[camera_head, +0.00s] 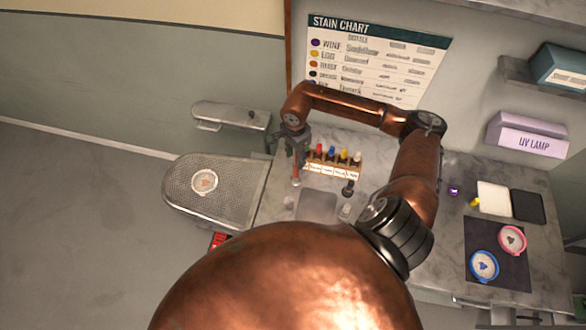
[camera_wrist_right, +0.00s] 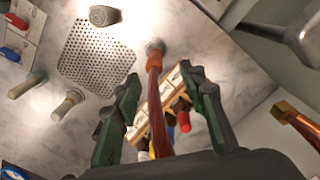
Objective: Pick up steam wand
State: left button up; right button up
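A reddish-brown rod with an orange collar and a silver end, which looks like the steam wand (camera_wrist_right: 155,100), stands between the fingers of my right gripper (camera_wrist_right: 160,105) in the wrist view. The green fingers are spread apart with gaps on both sides of the rod, so they are open around it and not clamped. In the head view my right gripper (camera_head: 299,150) is over the left part of the marble counter, with the wand (camera_head: 296,172) showing just below it. The wand's upper part is hidden there by the gripper. My left gripper is not in view.
A rack of coloured bottles (camera_head: 335,165) stands close to the right of the gripper. A perforated board (camera_head: 215,190) lies left of it. Pink (camera_head: 512,240) and blue (camera_head: 484,265) round items sit on a dark mat at right.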

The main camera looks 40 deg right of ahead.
aim_at(296, 164)
jog(key=f, duration=0.1)
jog(key=p, duration=0.1)
jog(key=f, duration=0.1)
jog(key=shift+s+a+f, duration=0.15)
jog(key=shift+s+f, duration=0.1)
jog(key=shift+f, duration=0.1)
notch_tip(296, 164, down, 3)
jog(key=shift+s+f+p, duration=0.15)
jog(key=shift+p, duration=0.6)
jog(key=shift+f, duration=0.3)
jog(key=c, duration=0.7)
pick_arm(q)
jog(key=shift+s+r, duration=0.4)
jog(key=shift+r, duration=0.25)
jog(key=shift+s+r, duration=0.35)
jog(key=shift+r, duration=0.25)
pick_arm(e)
grip_shut()
jog(key=shift+r, duration=0.1)
